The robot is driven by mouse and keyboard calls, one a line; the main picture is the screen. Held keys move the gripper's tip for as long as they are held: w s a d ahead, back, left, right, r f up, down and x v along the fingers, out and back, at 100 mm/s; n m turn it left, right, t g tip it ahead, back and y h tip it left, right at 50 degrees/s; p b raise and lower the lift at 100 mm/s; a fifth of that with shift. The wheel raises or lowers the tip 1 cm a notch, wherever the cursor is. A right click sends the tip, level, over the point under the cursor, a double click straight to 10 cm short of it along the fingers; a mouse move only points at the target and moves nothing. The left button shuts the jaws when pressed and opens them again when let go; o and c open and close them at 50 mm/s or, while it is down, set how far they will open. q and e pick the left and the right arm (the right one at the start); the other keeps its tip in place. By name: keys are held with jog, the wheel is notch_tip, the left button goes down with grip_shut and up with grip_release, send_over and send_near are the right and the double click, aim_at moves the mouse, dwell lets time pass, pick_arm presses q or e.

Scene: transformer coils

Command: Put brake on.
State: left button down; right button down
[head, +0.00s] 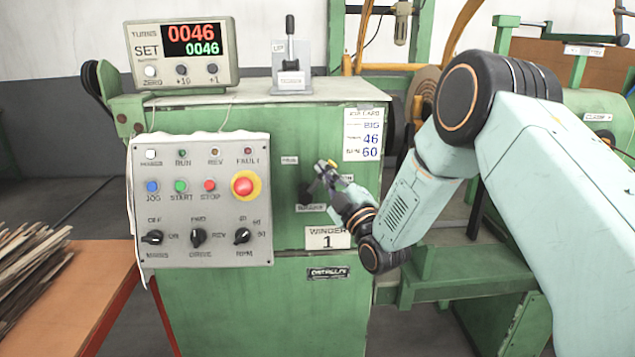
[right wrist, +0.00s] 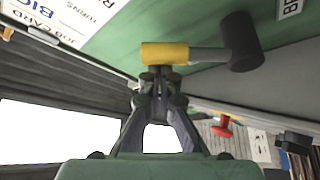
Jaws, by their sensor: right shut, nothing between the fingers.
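The brake lever has a yellow grip (head: 328,166), a short grey shaft and a black hub (right wrist: 243,42) on the green front of the winder (head: 355,112). In the right wrist view its yellow grip (right wrist: 165,53) lies crosswise just beyond my fingertips. My right gripper (head: 329,177) is at the lever; it also shows in the right wrist view (right wrist: 162,74). Its fingertips are shut together, with the grip beside them, not between them. I cannot tell whether they touch it. The gripper partly hides the lever and its labels in the head view. My left gripper is out of view.
A grey control panel (head: 205,245) with switches and a red stop button (head: 246,184) is left of the lever. A counter (head: 183,52) and a lever box (head: 291,75) stand on top. Wooden strips (head: 30,262) lie on a bench at left.

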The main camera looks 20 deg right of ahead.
jog(key=shift+s+d+f+m+t+h+b, duration=0.15)
jog(key=shift+s+d+f+m+h+b, duration=0.1)
jog(key=shift+d+f+m+b, duration=0.3)
jog(key=shift+s+d+f+m+t+h+b, duration=0.2)
jog(key=shift+d+f+m+h+b, duration=0.1)
jog(key=shift+d+f+m, duration=0.3)
jog(key=shift+f, duration=0.1)
jog(key=shift+f, duration=0.15)
